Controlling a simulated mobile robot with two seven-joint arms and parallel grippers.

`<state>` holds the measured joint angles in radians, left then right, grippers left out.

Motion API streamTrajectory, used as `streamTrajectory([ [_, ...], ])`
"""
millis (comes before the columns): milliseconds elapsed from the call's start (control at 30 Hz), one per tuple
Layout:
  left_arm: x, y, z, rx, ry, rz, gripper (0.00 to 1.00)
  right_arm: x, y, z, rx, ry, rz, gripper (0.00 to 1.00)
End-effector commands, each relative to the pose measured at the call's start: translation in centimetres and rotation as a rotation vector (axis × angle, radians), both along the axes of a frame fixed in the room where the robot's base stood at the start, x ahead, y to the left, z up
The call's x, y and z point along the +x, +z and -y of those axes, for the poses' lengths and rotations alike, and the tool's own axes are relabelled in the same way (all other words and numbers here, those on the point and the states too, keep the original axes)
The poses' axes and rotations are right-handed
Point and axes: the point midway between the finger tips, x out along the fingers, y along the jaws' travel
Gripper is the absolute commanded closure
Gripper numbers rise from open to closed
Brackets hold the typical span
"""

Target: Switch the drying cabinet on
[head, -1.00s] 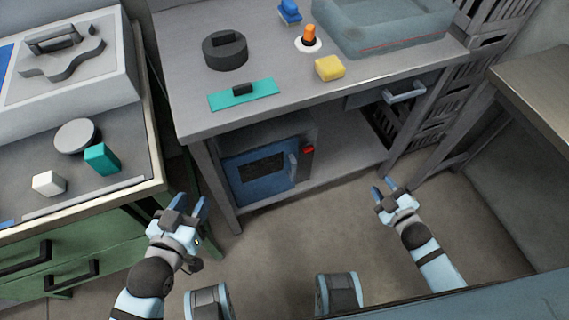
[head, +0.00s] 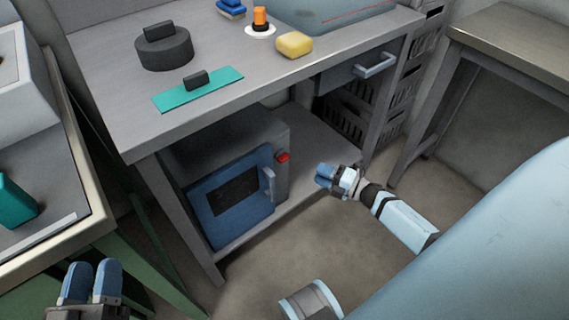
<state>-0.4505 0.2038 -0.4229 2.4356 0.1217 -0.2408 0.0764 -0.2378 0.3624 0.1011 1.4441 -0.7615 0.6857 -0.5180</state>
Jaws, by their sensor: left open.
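The drying cabinet (head: 225,140) is a grey box on the shelf under the workbench. Its blue front door (head: 215,225) has a dark window and a pale handle, and looks shut. A red switch (head: 283,157) sits on the cabinet's front, right of the door's top corner. My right gripper (head: 322,177) is in front of and to the right of the switch, apart from it in the picture. Its fingers overlap in this view, so their opening is unclear. My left gripper (head: 91,268) is open and empty at the bottom left, away from the cabinet.
On the workbench (head: 110,90) lie a dark round weight (head: 165,54), a teal plate (head: 222,85), a yellow block (head: 294,44) and an orange-topped item (head: 260,18). A drawer handle (head: 375,65) juts out above my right gripper. Dark crates (head: 365,110) stand behind.

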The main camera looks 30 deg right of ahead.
Motion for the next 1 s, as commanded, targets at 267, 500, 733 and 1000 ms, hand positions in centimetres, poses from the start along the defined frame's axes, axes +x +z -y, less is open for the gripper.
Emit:
streamTrajectory([
  [267, 0.1, -2.3, 0.2, 0.029, -0.017, -0.056, 0.57, 5.5, -0.2, -2.8, 0.002, 0.0, 0.002, 0.61],
  [500, 0.2, -3.6, 0.3, 0.051, -0.031, -0.095, 0.57, 9.0, -0.1, -4.6, 0.004, -0.001, 0.001, 0.61],
  [733, 0.2, -4.0, 0.4, 0.059, -0.037, -0.113, 0.57, 10.3, 0.0, -5.3, 0.003, -0.001, 0.0, 0.61],
  [1000, 0.2, -4.1, 0.4, 0.062, -0.038, -0.118, 0.57, 10.4, 0.0, -5.3, 0.003, -0.001, -0.001, 0.63],
])
